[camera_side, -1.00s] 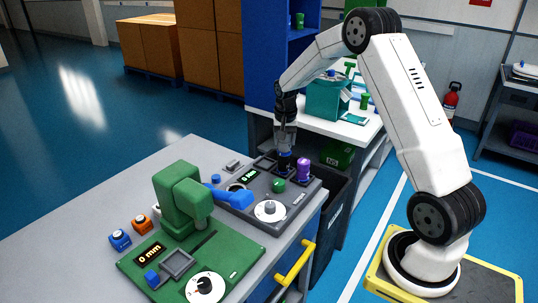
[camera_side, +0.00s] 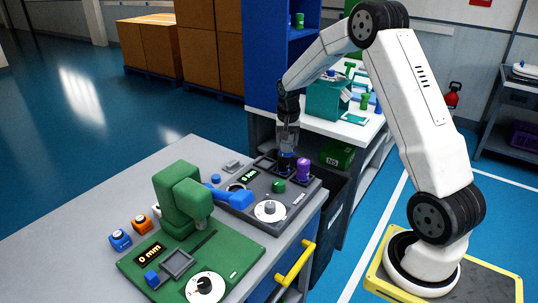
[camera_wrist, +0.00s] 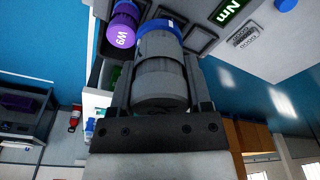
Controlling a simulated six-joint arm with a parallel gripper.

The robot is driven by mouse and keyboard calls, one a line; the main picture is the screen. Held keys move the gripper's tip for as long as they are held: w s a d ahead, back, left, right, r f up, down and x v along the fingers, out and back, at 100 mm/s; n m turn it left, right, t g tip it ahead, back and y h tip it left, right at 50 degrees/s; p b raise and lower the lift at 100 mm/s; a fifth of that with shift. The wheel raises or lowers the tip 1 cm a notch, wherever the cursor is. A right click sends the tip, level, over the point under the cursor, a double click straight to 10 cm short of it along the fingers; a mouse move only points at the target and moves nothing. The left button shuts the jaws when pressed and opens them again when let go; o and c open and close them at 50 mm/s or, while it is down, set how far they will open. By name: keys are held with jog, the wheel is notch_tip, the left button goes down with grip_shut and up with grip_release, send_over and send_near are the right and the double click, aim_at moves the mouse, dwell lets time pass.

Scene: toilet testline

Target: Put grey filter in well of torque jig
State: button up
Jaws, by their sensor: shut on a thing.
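The grey filter (camera_wrist: 160,82), a ribbed grey cylinder with a blue band, sits between the two fingers of my gripper (camera_wrist: 157,55) in the wrist view. In the side view my gripper (camera_side: 287,150) points down at the back of the dark grey torque jig (camera_side: 252,208), close to the purple filter (camera_side: 304,169). The purple filter, marked W9, also shows left of the grey one in the wrist view (camera_wrist: 122,27). The filter's lower end is hard to make out, and I cannot tell whether it touches the jig. I cannot clearly identify the well.
The jig carries a green Nm display (camera_side: 248,175), a green knob (camera_side: 279,186), a white dial (camera_side: 270,210) and a blue lever (camera_side: 228,196). A green press fixture (camera_side: 182,200) stands in front left. Orange and blue parts lie on the table's left side.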

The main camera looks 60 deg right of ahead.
jog(key=w+a+f, duration=0.3)
jog(key=w+a, duration=0.2)
jog(key=a, duration=0.1)
jog(key=w+a+f, duration=0.3)
jog(key=w+a, duration=0.2)
jog(key=a, duration=0.2)
jog(key=shift+w+a, duration=0.15)
jog(key=shift+w, duration=0.15)
jog(key=shift+f, duration=0.15)
jog(key=shift+f, duration=3.05)
jog(key=shift+f, duration=0.25)
jog(key=o, duration=1.3)
jog(key=shift+o, duration=0.2)
notch_tip(320, 180, up, 8)
jog(key=shift+s+a+f, duration=0.15)
jog(key=shift+s+a, duration=0.1)
jog(key=shift+a, duration=0.1)
